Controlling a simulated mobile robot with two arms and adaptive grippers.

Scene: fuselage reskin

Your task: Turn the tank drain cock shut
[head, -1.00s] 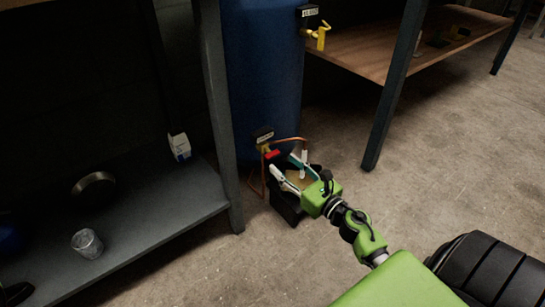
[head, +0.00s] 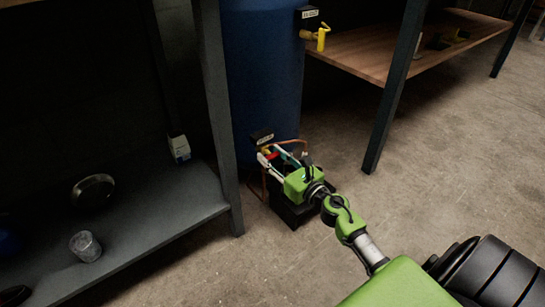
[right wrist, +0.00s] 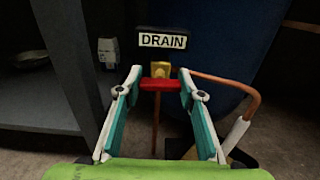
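The drain cock has a red handle (right wrist: 160,84) on a brass body (right wrist: 161,70), below a black and white DRAIN label (right wrist: 162,41), low on the blue tank (head: 262,85). In the head view the red handle (head: 271,155) shows small and partly covered by my gripper. My right gripper (right wrist: 159,80) is open, one finger on each side of the handle. There is a gap between the handle and at least the left finger; contact on the right is hard to tell. My left gripper is not in view.
A copper pipe (right wrist: 225,84) curves right and down from the cock. A black open container (head: 292,212) stands on the floor under my gripper. A grey shelf (head: 140,225) is on the left. Another valve with a yellow handle (head: 322,38) sits higher, by a wooden shelf (head: 400,45).

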